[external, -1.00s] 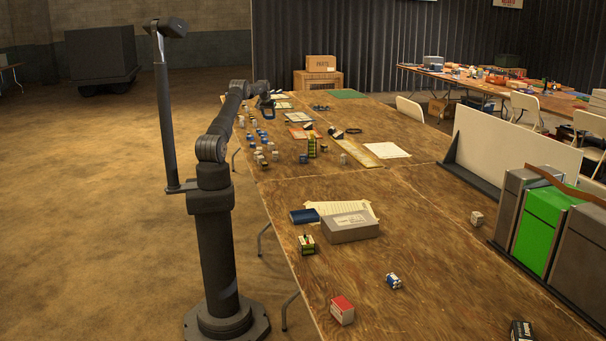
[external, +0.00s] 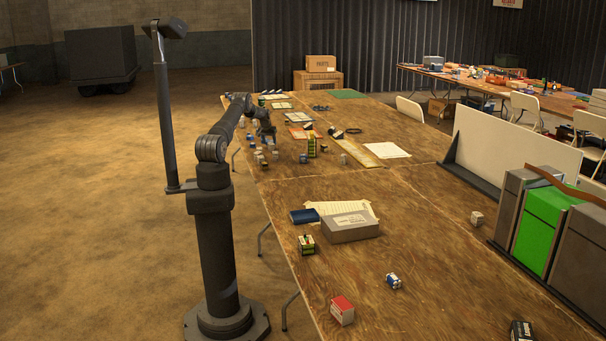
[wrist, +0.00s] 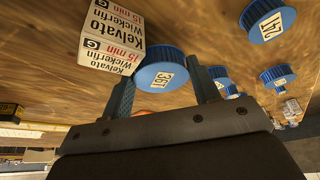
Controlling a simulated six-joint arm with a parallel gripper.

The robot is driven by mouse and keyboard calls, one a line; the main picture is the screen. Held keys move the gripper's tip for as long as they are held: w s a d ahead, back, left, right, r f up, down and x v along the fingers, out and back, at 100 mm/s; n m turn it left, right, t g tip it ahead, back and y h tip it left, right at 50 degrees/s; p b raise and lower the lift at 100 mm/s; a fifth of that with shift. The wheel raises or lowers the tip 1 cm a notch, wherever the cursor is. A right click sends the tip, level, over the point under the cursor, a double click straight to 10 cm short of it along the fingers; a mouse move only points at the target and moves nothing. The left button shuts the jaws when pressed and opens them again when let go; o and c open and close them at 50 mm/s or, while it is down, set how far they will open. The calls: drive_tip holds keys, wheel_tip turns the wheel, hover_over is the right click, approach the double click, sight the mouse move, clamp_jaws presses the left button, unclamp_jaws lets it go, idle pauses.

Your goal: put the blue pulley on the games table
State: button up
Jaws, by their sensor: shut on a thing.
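The blue pulley (wrist: 173,55) has a toothed rim and a pale label with a number on its face. My gripper (wrist: 162,88) is shut on it, with one dark finger on each side, in the wrist view. In the external view my gripper (external: 267,129) is low over the far left part of the long wooden table (external: 400,225); the pulley in it is too small to make out there. Whether the pulley touches the wood is unclear. No label shows which table is the games table.
A white Kelvato box (wrist: 108,45) is close beside one finger. Other blue pulleys (wrist: 267,20) are nearby. A grey box (external: 350,228) and small boxes stand on the long table. Another cluttered table (external: 470,82) with chairs is at back right.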

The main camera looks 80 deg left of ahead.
drive_tip(key=shift+f, duration=0.9)
drive_tip(key=o, duration=1.1)
drive_tip(key=shift+f, duration=0.15)
drive_tip(key=shift+c, duration=0.2)
drive_tip(key=v, duration=1.2)
drive_tip(key=x, duration=1.1)
drive_tip(key=shift+w+a+f, duration=0.1)
drive_tip(key=shift+f, duration=0.2)
drive_tip(key=shift+r, duration=0.95)
